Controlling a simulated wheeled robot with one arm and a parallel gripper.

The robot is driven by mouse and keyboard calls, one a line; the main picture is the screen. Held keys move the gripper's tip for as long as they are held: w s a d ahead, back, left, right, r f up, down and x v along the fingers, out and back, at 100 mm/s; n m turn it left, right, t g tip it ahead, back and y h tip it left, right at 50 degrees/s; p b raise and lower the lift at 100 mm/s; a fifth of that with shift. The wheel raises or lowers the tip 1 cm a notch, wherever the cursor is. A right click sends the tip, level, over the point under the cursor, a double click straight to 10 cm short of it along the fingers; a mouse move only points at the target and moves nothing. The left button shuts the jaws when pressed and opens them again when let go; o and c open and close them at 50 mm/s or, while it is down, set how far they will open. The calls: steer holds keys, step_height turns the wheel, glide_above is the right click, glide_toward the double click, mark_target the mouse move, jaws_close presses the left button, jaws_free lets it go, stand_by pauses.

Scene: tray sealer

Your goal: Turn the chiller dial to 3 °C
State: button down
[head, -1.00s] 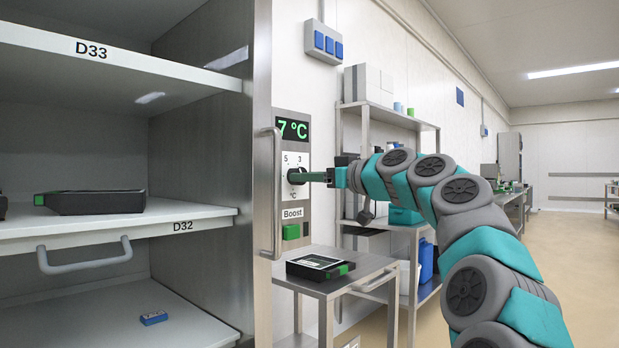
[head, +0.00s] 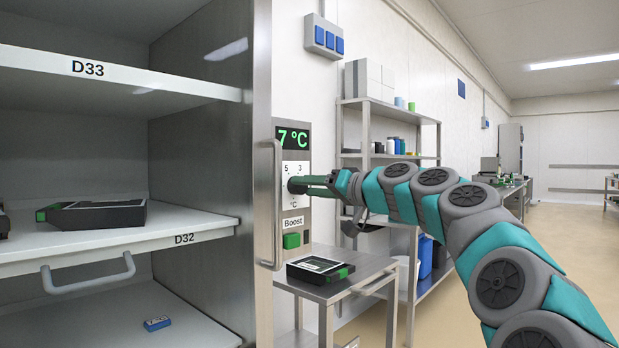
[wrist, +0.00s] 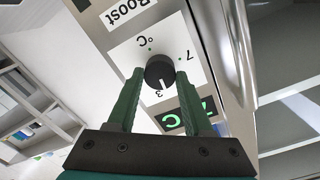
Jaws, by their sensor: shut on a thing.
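The chiller dial (wrist: 160,70) is a round black knob on a white plate marked with numbers and °C. A pale pointer line on it faces the printed 3 in the wrist view. My gripper (wrist: 160,76) has its green fingers closed on both sides of the knob. In the head view my gripper (head: 298,184) reaches the panel from the right and hides most of the dial. The green display (head: 293,138) above the dial reads 7 °C.
A green button (head: 291,240) labelled Boost is below the dial. A vertical door handle (head: 268,205) stands close to the panel's left. A small steel table (head: 335,290) with a black tray is below. Shelving (head: 390,105) stands behind my arm.

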steer(key=shift+d+r+m+p, duration=0.1)
steer(key=shift+r+m+p, duration=0.05)
steer(key=shift+m+p, duration=1.85)
steer(key=shift+m, duration=0.4)
steer(key=shift+c, duration=1.5)
jaws_free()
steer(key=v, duration=0.7)
steer(key=shift+s+d+b, duration=0.2)
steer(key=shift+d+b, duration=0.1)
steer(key=shift+b, duration=0.15)
